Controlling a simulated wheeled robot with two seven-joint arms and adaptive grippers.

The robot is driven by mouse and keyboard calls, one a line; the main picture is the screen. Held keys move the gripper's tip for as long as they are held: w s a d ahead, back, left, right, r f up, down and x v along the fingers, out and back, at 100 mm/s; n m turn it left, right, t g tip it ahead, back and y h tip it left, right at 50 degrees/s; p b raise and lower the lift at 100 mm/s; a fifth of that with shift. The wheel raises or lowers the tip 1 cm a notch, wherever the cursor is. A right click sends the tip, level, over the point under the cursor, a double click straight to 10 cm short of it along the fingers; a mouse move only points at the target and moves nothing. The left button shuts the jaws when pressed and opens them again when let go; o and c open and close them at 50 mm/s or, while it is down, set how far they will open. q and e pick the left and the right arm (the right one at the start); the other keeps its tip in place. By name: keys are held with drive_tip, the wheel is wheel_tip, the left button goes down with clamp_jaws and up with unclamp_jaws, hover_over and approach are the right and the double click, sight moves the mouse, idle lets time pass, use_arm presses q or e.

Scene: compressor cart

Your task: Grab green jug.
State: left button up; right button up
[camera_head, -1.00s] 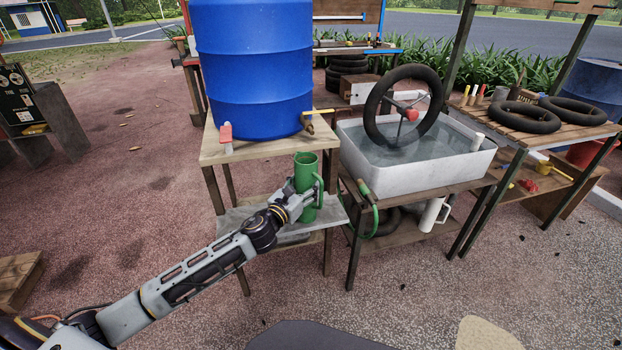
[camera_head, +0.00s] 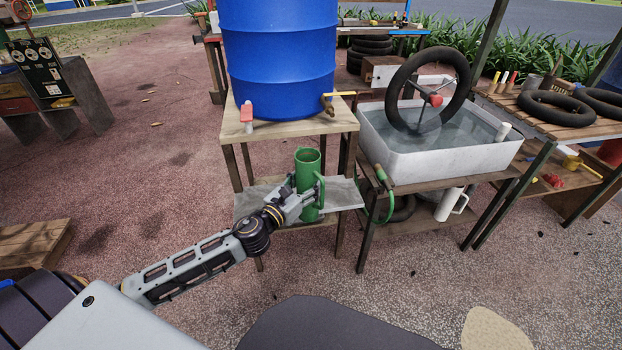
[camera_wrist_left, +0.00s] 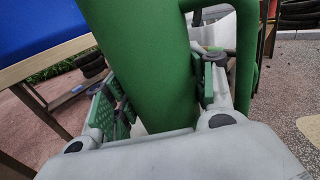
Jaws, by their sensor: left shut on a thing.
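The green jug (camera_head: 308,172) stands upright at the grey lower shelf (camera_head: 345,193) of the barrel stand, with its handle on the right. My left gripper (camera_head: 302,200) reaches it from the front left and is shut on the jug's body. In the left wrist view the jug (camera_wrist_left: 155,70) fills the middle between the two green-padded fingers, with its handle to the right. Whether the jug's base touches the shelf is hard to tell. My right gripper is not in view.
A blue barrel (camera_head: 280,60) with a brass tap (camera_head: 330,104) sits on the wooden stand above. A white water basin (camera_head: 440,155) with a wheel (camera_head: 428,90) stands to the right. A green hose (camera_head: 388,195) hangs beside it. Ground in front is clear.

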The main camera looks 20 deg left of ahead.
use_arm(q)
drive_tip(key=shift+s, duration=0.3)
drive_tip(key=shift+a, duration=0.15)
idle(0.5)
